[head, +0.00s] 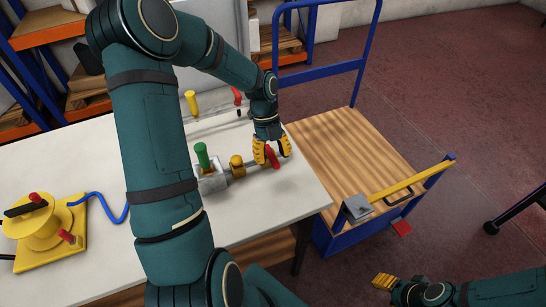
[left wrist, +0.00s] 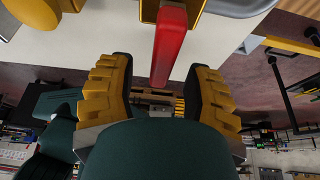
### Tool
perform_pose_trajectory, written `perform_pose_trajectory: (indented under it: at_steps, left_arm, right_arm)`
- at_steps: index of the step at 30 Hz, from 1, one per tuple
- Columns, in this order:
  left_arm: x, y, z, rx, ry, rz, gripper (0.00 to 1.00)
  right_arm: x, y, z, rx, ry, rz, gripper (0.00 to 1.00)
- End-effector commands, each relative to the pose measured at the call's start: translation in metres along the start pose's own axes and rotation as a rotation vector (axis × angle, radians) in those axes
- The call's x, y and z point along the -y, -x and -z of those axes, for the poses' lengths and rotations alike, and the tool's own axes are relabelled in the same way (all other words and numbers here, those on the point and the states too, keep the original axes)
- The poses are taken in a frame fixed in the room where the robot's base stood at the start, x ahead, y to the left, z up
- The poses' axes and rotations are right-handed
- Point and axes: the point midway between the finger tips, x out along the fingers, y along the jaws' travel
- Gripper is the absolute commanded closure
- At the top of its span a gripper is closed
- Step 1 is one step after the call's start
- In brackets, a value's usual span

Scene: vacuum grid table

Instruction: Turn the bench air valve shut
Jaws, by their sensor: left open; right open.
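The air valve's red lever (head: 272,156) is at the right end of a fitting near the right side of the white bench (head: 290,200). My left gripper (head: 271,147) is over the lever, its yellow fingers open on either side. In the left wrist view the red lever (left wrist: 169,45) extends from a yellow body (left wrist: 186,8) into the gap between the open fingers of the left gripper (left wrist: 163,72). I see gaps on both sides, so the lever is not gripped. My right gripper (head: 383,281) is low at the bottom right, open and away from the bench.
A green-handled part (head: 202,155) and a yellow fitting (head: 237,166) stand left of the lever. Yellow and red handles (head: 191,102) (head: 237,96) rise behind. A yellow device (head: 45,230) with a blue hose sits at left. A blue cart (head: 345,150) stands right of the bench.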

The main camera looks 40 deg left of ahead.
Motion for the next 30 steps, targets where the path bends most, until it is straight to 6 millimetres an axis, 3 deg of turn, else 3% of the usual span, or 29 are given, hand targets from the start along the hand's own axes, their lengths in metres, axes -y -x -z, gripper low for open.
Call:
perform_pose_trajectory:
  at_steps: [9, 15, 21, 30]
  left_arm:
    - [0.000, 0.063, -0.001, 0.004, 0.001, 0.002, 0.50]
    - [0.000, 0.095, 0.000, 0.001, 0.000, 0.001, 0.50]
    - [0.000, 0.108, 0.000, -0.001, 0.000, -0.001, 0.50]
    - [0.000, 0.109, 0.000, -0.001, 0.000, -0.001, 0.50]
  right_arm:
    - [0.000, 0.000, 0.000, 0.000, 0.000, 0.000, 0.51]
    - [0.000, 0.000, 0.000, 0.000, 0.000, 0.000, 0.51]
    - [0.000, 0.000, 0.000, 0.000, 0.000, 0.000, 0.51]
    - [0.000, 0.000, 0.000, 0.000, 0.000, 0.000, 0.51]
